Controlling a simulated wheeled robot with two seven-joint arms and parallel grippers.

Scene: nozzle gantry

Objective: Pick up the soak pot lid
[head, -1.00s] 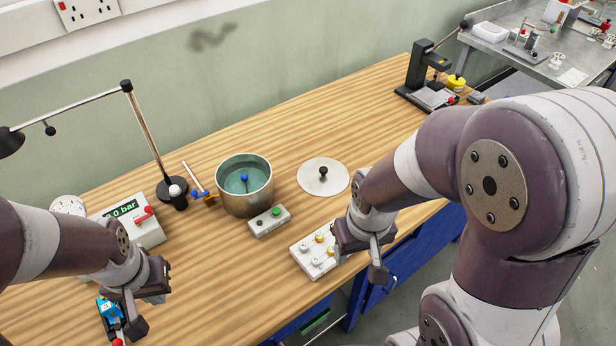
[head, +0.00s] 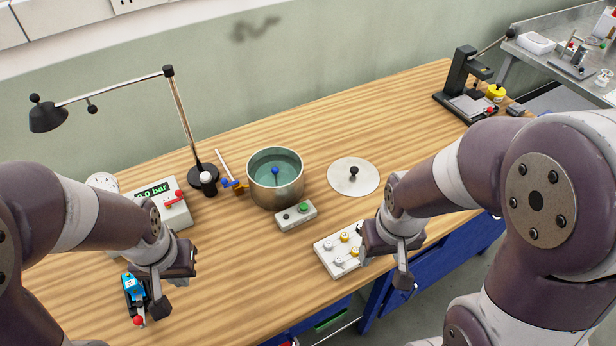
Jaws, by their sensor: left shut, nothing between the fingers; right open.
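The soak pot lid (head: 344,184) is a flat pale grey disc with a black knob. It lies on the wooden bench, to the right of the metal soak pot (head: 276,190). The pot stands uncovered with greenish liquid and a blue-knobbed item in it. My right gripper (head: 401,266) is open and empty, in front of the lid and to its right, beside the white tray of small parts. My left gripper (head: 174,296) is shut and empty, at the left front of the bench next to a blue device.
The white parts tray (head: 335,263) is near the front edge. A pressure readout (head: 163,207) and a lamp (head: 186,130) stand left. A black press (head: 463,88) is at the far right. The bench behind the lid is clear.

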